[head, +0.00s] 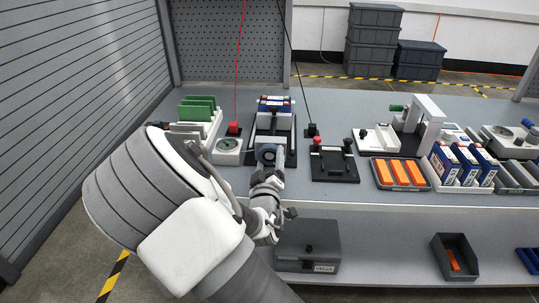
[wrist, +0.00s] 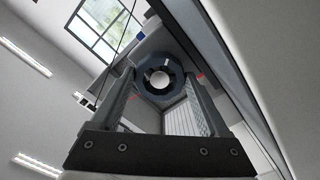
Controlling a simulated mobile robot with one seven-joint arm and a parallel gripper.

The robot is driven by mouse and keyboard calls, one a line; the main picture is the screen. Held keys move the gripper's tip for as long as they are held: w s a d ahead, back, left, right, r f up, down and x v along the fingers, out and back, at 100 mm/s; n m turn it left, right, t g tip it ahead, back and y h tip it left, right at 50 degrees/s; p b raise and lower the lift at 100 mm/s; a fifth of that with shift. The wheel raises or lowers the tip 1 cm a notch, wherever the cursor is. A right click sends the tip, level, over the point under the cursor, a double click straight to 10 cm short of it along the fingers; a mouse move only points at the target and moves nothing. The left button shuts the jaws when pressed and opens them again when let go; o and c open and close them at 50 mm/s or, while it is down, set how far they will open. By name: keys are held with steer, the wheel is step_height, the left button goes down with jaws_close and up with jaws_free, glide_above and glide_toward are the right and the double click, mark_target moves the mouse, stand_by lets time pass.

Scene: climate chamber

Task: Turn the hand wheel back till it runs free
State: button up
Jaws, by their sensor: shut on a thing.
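The hand wheel (head: 267,152) is a dark blue ring on the front of a grey clamp fixture (head: 289,128) on the bench. In the wrist view the wheel (wrist: 143,82) faces me, with a pale round hub in its middle. My gripper (head: 267,163) reaches the wheel from the front. In the wrist view the two fingers of my gripper (wrist: 161,88) lie on either side of the rim, shut on it. The fixture holds a stack of blue and white packs (head: 275,104). My arm hides part of the fixture's front.
A white block with a round dial (head: 228,145) and green-topped plates (head: 197,108) stand left of the fixture. A black plate with red and black terminals (head: 334,164) stands close on the right. A grey box (head: 308,246) sits on the lower shelf beneath my gripper.

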steer(key=n+p, duration=0.3)
steer(key=n, duration=0.2)
steer(key=shift+r+n, duration=0.15)
steer(key=shift+n, duration=0.25)
steer(key=n+p, duration=0.2)
steer(key=n, duration=0.3)
steer(key=shift+n, duration=0.3)
steer(key=o, duration=1.2)
steer(key=shift+o, duration=0.2)
steer(key=s+p, duration=0.2)
steer(key=s, duration=1.5)
steer(key=shift+s+a, duration=0.25)
